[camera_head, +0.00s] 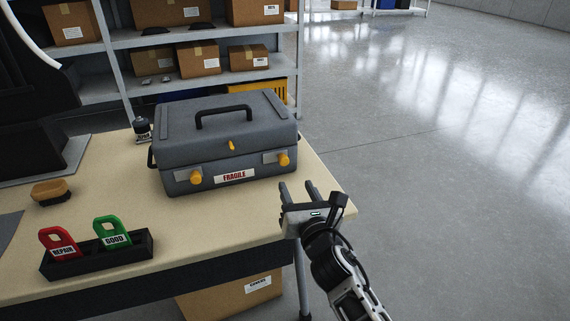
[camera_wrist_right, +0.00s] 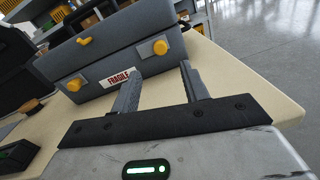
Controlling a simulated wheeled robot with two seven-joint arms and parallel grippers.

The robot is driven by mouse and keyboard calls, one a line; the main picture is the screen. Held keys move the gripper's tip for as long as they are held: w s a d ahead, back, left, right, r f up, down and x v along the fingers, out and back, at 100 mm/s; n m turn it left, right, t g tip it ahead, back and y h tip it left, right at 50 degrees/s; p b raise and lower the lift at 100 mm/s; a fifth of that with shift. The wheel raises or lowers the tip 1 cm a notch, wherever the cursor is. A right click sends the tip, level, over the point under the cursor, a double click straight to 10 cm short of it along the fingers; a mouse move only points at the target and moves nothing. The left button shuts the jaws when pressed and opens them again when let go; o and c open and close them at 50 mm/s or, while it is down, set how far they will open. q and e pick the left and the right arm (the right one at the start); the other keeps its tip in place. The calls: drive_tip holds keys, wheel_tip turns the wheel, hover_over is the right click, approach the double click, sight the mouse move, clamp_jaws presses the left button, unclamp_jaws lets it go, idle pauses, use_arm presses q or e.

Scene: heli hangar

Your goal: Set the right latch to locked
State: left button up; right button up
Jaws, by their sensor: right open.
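A grey case (camera_head: 225,140) with a black top handle stands closed on the table. Its front has a yellow left latch (camera_head: 195,177), a yellow right latch (camera_head: 284,160) and a small yellow piece in the middle. In the right wrist view the right latch (camera_wrist_right: 160,47) is a round yellow knob on a pale plate, ahead of the fingers. My right gripper (camera_head: 299,189) is open and empty, in front of the case's right end, apart from the latch. The right wrist view shows its two spread fingers (camera_wrist_right: 158,85). My left gripper is not in view.
A black holder (camera_head: 100,262) with a red REPAIR tag (camera_head: 58,243) and a green GOOD tag (camera_head: 112,232) stands at the table's front left. A brush (camera_head: 50,191) and a dark bottle (camera_head: 142,128) are also on the table (camera_head: 210,225). Shelves with boxes stand behind.

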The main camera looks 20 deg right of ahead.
sight(284, 162)
drive_tip(key=w+b, duration=0.1)
drive_tip(key=w, duration=0.9)
drive_tip(key=shift+w+d, duration=0.1)
drive_tip(key=shift+w, duration=0.1)
